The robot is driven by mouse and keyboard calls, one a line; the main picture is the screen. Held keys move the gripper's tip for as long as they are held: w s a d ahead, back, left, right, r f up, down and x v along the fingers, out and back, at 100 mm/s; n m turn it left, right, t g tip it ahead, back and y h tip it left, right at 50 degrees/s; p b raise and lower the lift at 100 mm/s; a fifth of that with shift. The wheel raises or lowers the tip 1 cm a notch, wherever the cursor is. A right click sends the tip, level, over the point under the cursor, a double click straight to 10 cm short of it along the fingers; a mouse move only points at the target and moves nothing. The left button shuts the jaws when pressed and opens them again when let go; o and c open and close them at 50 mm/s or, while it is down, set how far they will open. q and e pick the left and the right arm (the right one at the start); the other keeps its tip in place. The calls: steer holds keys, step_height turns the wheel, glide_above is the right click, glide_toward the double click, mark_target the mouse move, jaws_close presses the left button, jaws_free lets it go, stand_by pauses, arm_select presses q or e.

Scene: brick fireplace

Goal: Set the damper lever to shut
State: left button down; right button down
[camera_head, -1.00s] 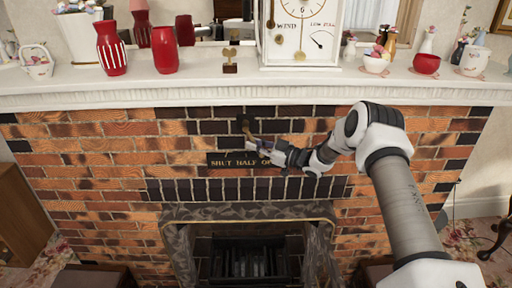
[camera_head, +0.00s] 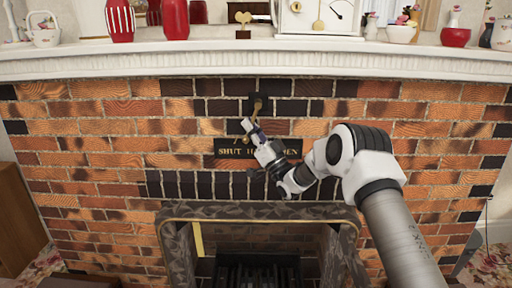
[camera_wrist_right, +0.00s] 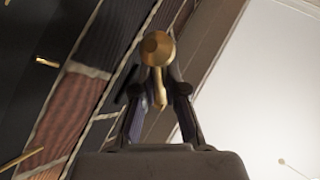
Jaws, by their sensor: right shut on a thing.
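The brass damper lever (camera_head: 258,105) is on the brick front above the fireplace opening. It hangs from its upper mount and slants down to the left, toward the SHUT end of the dark plate (camera_head: 234,153). My right gripper (camera_head: 250,128) is at the lever's lower end, shut on it. The gripper and wrist hide the middle of the plate's lettering. My left gripper is out of view.
The white mantel shelf (camera_head: 200,64) juts out above the lever, with red vases (camera_head: 175,18), a clock (camera_head: 320,16) and small ornaments on it. The fireplace opening with its marble surround (camera_head: 185,212) is below. Bare brick lies to both sides.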

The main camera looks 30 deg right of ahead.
steer(key=m, duration=0.1)
steer(key=t+h+b, duration=0.1)
steer(key=m+h+b, duration=0.1)
steer(key=shift+w+a+m+t, duration=0.25)
steer(key=shift+a+m+t, duration=0.05)
steer(key=shift+a, duration=0.1)
arm_select(q)
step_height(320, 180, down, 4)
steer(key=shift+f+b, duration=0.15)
steer(key=shift+b, duration=0.4)
arm_select(e)
steer(key=shift+r+m+t+h, duration=0.2)
steer(key=shift+m+t+h, duration=0.15)
steer(key=shift+m, duration=0.25)
steer(key=shift+h, duration=0.25)
steer(key=shift+r, duration=0.1)
steer(key=c, duration=1.2)
jaws_free()
steer(key=v, duration=1.2)
